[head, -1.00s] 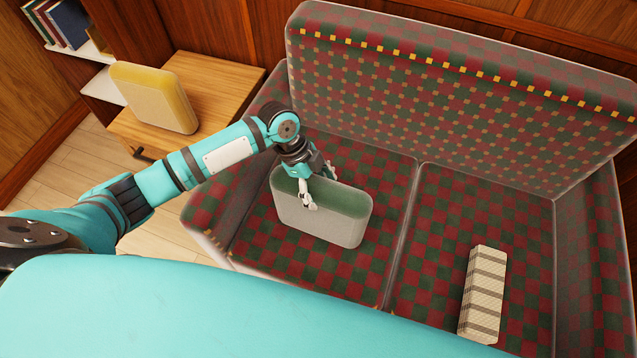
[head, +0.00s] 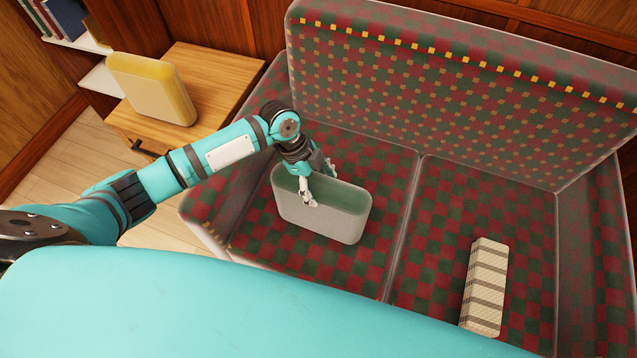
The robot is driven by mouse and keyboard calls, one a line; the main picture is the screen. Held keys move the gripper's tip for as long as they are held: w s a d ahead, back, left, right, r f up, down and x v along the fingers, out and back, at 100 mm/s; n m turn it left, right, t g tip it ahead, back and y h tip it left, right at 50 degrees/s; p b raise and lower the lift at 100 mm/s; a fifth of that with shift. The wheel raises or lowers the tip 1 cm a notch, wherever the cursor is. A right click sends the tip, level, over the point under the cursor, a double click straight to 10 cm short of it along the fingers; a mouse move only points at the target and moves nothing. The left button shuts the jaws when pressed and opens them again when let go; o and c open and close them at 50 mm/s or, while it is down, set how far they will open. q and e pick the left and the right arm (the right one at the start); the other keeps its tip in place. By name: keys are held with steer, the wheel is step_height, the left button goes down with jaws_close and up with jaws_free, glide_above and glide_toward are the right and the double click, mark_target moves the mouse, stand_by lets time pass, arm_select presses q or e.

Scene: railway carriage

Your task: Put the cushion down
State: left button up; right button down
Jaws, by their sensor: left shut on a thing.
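A grey-green cushion (head: 325,215) stands on its long edge at the left seat of the checked bench (head: 450,275). Its lower edge appears to be on or very close to the seat; I cannot tell if it bears on it. My left gripper (head: 316,190) comes down from above and is shut on the cushion's top edge, with one white finger on its near face. The far finger is partly hidden behind the cushion. My right gripper is not in view.
A striped cream cushion (head: 485,290) lies on the right seat. A yellow cushion (head: 152,88) stands on a wooden table (head: 215,80) at the left. A shelf with books (head: 65,15) is at the upper left. The bench's backrest (head: 450,90) rises behind the seats.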

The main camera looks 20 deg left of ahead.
arm_select(q)
steer(key=o, duration=1.7)
steer(key=v, duration=1.2)
jaws_close()
stand_by(0.5)
